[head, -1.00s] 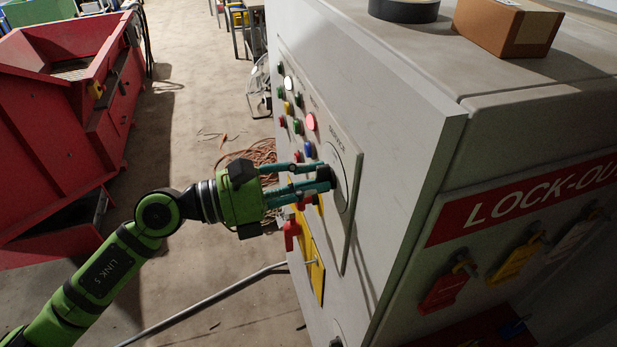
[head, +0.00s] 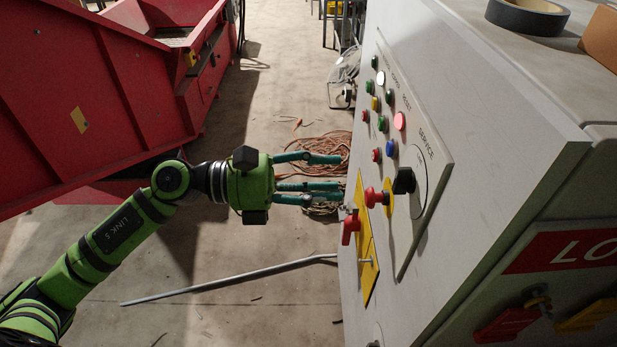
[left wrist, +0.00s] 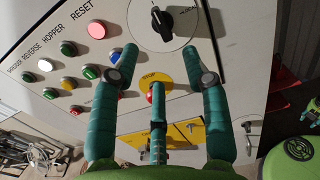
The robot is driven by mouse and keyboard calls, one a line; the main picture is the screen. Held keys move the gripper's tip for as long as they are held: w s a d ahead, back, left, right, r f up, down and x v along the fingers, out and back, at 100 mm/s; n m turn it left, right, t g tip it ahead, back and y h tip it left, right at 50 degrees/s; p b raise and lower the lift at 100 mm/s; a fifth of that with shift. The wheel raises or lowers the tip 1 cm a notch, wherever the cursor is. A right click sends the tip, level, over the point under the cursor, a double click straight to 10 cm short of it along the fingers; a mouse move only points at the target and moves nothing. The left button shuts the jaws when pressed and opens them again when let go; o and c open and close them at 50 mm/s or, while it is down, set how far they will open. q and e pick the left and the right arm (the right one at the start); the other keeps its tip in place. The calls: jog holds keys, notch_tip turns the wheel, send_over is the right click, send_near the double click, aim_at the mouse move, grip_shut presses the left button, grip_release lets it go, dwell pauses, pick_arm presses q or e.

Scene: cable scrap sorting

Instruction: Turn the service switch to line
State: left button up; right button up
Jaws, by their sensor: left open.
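The service switch is a black knob (head: 404,180) on a round pale dial (head: 420,182), under the word SERVICE on the grey cabinet's panel. In the left wrist view the knob (left wrist: 162,22) stands at the top, its white mark toward the top of the picture. My right gripper is not in view.
A red stop button (head: 373,197) on a yellow ring sticks out near the knob. A red handle (head: 350,227) on a yellow plate (head: 367,250) is below. Coloured push buttons (head: 383,123) line the panel.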

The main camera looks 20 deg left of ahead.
pick_arm(q)
jog(key=shift+v, duration=1.15)
